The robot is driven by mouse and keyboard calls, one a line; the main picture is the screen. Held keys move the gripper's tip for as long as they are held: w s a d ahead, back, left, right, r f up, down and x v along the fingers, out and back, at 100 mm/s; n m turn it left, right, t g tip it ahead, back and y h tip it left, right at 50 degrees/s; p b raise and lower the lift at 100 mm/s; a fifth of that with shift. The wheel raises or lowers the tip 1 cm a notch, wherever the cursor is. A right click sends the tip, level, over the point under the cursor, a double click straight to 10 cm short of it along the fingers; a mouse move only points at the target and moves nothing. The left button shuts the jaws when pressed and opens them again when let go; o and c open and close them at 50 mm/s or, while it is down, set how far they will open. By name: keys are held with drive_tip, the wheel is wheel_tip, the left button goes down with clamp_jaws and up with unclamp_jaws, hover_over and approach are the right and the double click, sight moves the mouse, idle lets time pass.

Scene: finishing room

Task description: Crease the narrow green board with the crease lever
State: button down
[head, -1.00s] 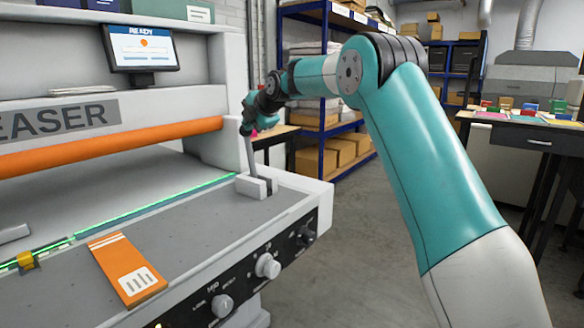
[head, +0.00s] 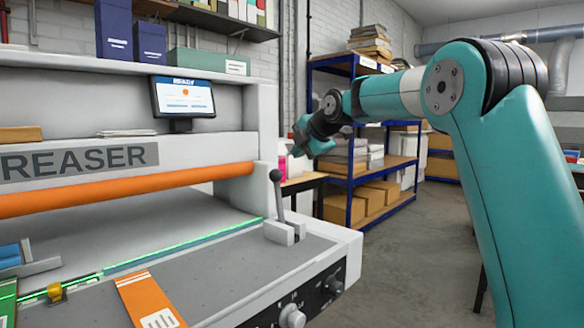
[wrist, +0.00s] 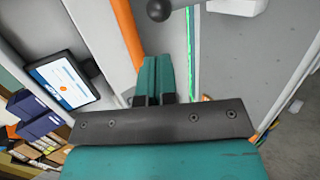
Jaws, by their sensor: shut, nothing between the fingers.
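The crease lever (head: 280,200) stands at the right end of the creaser's bed, tilted slightly left, with a black ball knob on top. In the wrist view the lever's knob (wrist: 158,10) shows at the top edge, beyond my fingertips. My gripper (head: 300,145) is behind and to the right of the knob in the head view. In the wrist view my gripper (wrist: 153,60) is shut and empty, apart from the knob. A green board (head: 8,302) with a pale stripe shows partly at the left edge of the bed; its full width is cut off.
An orange board (head: 147,300) lies on the grey bed, right of a yellow stop (head: 55,292). A green light line runs along the bed. The screen (head: 183,97) sits above. Blue shelving (head: 372,150) with boxes stands behind; open floor lies to the right.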

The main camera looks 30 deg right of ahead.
drive_tip(key=shift+v, duration=1.65)
drive_tip(key=s+a+f+m+g+y+p, duration=0.3)
drive_tip(key=s+a+m+g+p, duration=0.25)
drive_tip(key=s+a, duration=0.95)
drive_tip(key=s+a+f+m+g+p, duration=0.1)
drive_tip(key=s+a+f+m+p, duration=0.1)
drive_tip(key=s, duration=0.6)
drive_tip(key=s+a+f+m+g+p, duration=0.2)
drive_tip(key=s+a+m, duration=0.1)
drive_tip(key=s, duration=0.5)
drive_tip(key=s+a+f+m+g+p, duration=0.2)
drive_tip(key=s+a+m, duration=0.1)
drive_tip(key=s, duration=0.6)
drive_tip(key=shift+a+f, duration=0.35)
